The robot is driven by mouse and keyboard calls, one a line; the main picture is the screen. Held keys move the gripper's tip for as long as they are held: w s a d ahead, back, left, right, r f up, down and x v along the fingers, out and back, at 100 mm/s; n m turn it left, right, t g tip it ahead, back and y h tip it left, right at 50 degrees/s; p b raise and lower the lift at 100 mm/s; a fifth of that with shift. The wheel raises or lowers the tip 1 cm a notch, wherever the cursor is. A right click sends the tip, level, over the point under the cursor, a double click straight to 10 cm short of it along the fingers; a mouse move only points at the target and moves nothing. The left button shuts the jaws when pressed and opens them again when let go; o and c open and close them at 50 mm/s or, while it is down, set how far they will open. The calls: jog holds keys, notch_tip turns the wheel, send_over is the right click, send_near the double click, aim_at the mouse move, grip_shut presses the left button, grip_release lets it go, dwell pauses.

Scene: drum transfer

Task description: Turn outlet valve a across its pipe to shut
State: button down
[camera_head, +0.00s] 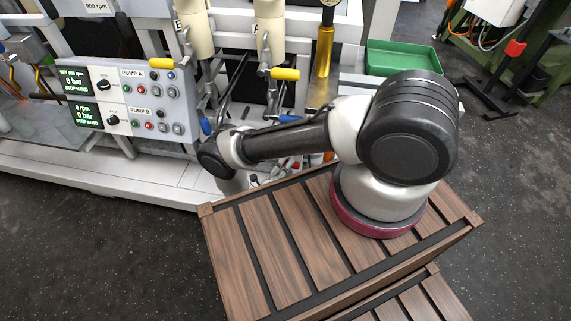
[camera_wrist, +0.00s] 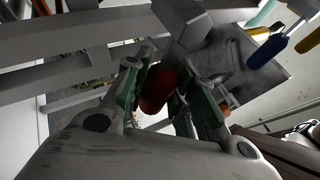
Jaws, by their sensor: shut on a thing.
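In the wrist view, my gripper (camera_wrist: 165,92) has its green-padded fingers on either side of a red handle (camera_wrist: 157,90) and is shut on it. The red handle joins a grey metal part beyond the fingertips. I cannot tell from its marking whether this is outlet valve a, nor the handle's exact angle to its pipe. In the head view my arm hides the red handle, and my gripper's fingers do not show clearly.
A blue handle (camera_wrist: 267,51) lies right of my gripper; a blue handle also shows in the head view (camera_head: 206,126). Yellow handles (camera_head: 285,74) sit above on the piping. The pump panel (camera_head: 135,97) stands left. A wooden slatted platform (camera_head: 262,250) lies in front.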

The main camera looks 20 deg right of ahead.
dwell(0.4)
jog(key=c, duration=1.2)
grip_release()
jog(key=shift+o, duration=0.2)
